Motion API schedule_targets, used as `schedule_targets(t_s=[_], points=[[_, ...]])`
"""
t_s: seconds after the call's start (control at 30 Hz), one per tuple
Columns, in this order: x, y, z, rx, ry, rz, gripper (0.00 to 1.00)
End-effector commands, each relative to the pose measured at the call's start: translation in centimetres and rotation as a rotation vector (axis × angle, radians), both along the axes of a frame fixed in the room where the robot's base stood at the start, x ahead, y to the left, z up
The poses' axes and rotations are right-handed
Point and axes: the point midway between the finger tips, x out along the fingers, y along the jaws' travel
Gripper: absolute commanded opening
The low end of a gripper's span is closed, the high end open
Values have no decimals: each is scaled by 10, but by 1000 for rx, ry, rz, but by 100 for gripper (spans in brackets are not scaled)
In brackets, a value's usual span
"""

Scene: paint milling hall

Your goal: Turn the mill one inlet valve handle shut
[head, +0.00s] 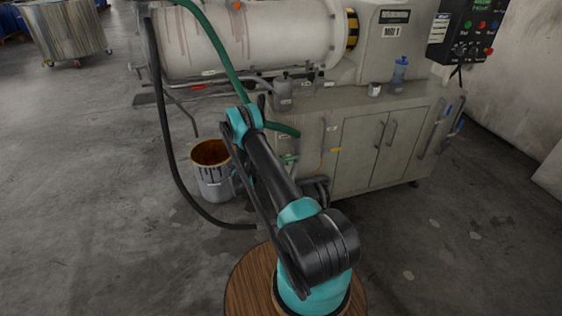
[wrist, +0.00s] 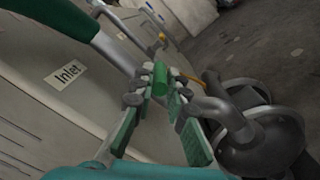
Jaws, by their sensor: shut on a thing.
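The inlet valve handle, a short green lever (wrist: 160,77), shows in the wrist view between the fingertips of my gripper (wrist: 156,97). The fingers, with green pads, are closed in on it from both sides. The handle sits at a grey metal pipe that runs from the upper left to the lower right. A white label reading "Inlet" (wrist: 66,74) is on the cabinet beside it. In the head view my arm reaches to the front of the mill one cabinet (head: 358,150). There the arm hides most of the gripper and valve.
A dark pump (wrist: 270,140) stands right of the gripper, close to it. A green hose (wrist: 55,15) joins the pipe at upper left. A paint-stained bucket (head: 213,180) and a black hose (head: 167,140) are left of my arm. Floor at right is clear.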

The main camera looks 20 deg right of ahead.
Motion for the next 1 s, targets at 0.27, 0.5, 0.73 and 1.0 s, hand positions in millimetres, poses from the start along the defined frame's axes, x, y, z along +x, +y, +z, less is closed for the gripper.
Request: schedule_targets(t_s=[0.27, 0.5, 0.73, 1.0], points=[[-1, 0, 0, 0, 0, -2, 0], [0, 0, 0, -1, 0, -1, 35], [0, 0, 0, -1, 0, -1, 35], [0, 0, 19, -1, 0, 0, 35]])
